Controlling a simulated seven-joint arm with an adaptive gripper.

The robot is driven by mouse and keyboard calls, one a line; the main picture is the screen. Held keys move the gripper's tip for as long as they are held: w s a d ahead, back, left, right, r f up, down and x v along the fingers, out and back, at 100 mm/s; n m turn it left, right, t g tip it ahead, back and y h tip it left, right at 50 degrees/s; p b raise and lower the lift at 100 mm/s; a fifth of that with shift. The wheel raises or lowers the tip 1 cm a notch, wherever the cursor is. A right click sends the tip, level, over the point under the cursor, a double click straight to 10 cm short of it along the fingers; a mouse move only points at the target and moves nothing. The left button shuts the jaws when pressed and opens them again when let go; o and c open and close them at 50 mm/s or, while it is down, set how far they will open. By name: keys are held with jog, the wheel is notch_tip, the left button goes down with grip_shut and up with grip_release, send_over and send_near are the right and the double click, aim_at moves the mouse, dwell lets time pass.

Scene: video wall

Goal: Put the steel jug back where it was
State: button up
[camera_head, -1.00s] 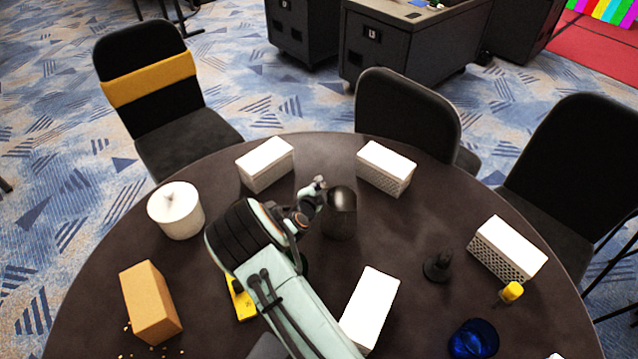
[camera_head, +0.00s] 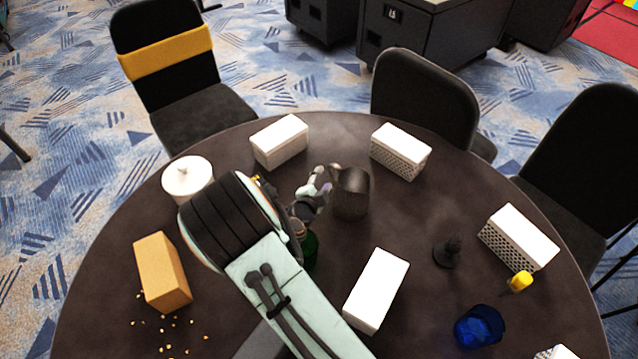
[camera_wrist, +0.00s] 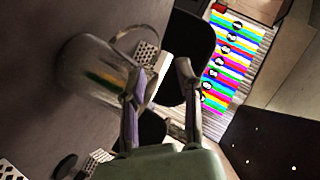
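The steel jug (camera_head: 351,195) is dark and shiny on the far middle of the round table. It also shows in the wrist view (camera_wrist: 88,72), sideways and to the left of the fingers. Its handle (camera_wrist: 146,22) curves close to the fingertips; I cannot tell whether it passes between them. My gripper (camera_head: 318,184) is at the left side of the jug, in front of it from the arm's side. In the wrist view the two fingers (camera_wrist: 162,72) stand apart with a clear gap. The jug's base is hard to judge against the dark table.
White boxes (camera_head: 279,142) (camera_head: 401,150) stand behind the jug; another (camera_head: 376,290) lies nearer. A white lidded pot (camera_head: 187,182) and tan box (camera_head: 162,272) are left. A green bottle (camera_head: 310,250) is partly behind my arm. A blue cup (camera_head: 479,326) and black object (camera_head: 447,252) are right.

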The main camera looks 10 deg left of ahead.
jog(key=s+d+r+n+g+h, duration=0.1)
jog(key=s+d+r+g, duration=0.25)
jog(key=s+d, duration=0.2)
jog(key=s+d+r+g, duration=0.2)
jog(key=s+d+g, duration=0.2)
jog(key=d, duration=0.2)
jog(key=s+d+r+n+g+y, duration=0.1)
jog(key=s+r+n+g+y, duration=0.1)
jog(key=s+r+n, duration=0.2)
jog(key=s+r+n+g+y, duration=0.2)
jog(key=s+n, duration=0.8)
jog(key=s, duration=0.8)
notch_tip(320, 180, up, 2)
jog(key=shift+d+r+g+y, duration=0.1)
jog(key=shift+d+g+y, duration=0.25)
jog(key=shift+g, duration=0.5)
